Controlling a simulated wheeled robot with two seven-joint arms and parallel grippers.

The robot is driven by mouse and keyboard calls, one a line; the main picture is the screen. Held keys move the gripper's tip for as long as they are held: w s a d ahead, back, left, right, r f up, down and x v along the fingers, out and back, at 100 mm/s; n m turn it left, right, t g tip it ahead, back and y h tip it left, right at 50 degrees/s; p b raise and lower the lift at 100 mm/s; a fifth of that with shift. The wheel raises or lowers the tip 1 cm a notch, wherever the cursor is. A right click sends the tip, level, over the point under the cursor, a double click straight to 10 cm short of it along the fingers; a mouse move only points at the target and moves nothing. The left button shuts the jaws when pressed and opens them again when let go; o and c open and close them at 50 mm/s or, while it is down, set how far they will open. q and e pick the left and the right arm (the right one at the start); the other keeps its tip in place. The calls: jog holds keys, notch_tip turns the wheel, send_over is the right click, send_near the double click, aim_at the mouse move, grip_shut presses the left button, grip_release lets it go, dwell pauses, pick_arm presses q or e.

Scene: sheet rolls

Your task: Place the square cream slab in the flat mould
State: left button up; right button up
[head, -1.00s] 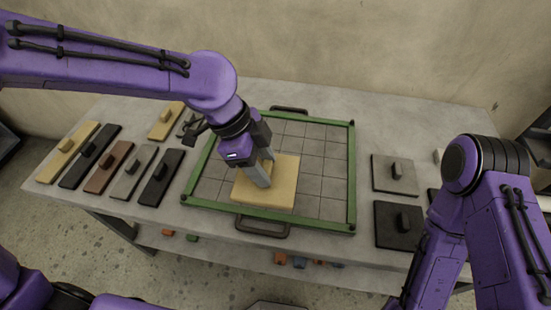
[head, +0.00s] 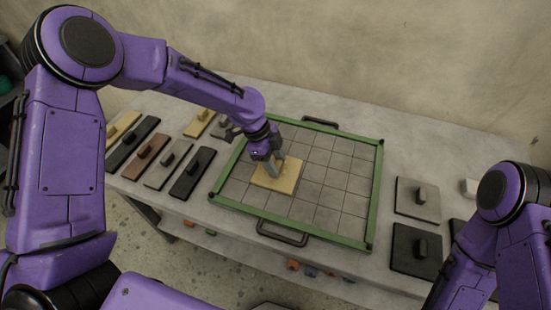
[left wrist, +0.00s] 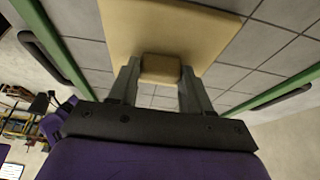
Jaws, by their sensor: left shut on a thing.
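The square cream slab (head: 278,175) has a block-shaped knob on top. It is level, over the left-middle part of the flat mould, a gridded grey tray with a green frame (head: 377,195). I cannot tell whether it touches the mould's floor. My left gripper (head: 273,166) is shut on the slab's knob. In the left wrist view, the fingers (left wrist: 158,85) stand on either side of the cream knob (left wrist: 160,69), with the slab (left wrist: 165,28) behind it. My right arm shows at the lower right, but its gripper is out of view.
Left of the mould, several long slabs with knobs lie in a row, including a black one (head: 193,174) and a brown one (head: 148,151). Right of it lie a grey square slab (head: 417,199) and a black one (head: 416,250). The rest of the mould's grid is bare.

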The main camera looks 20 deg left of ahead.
pick_arm(q)
jog(key=o, duration=1.3)
jog(key=b+v, duration=0.1)
jog(key=v, duration=1.1)
jog(key=shift+r, duration=0.15)
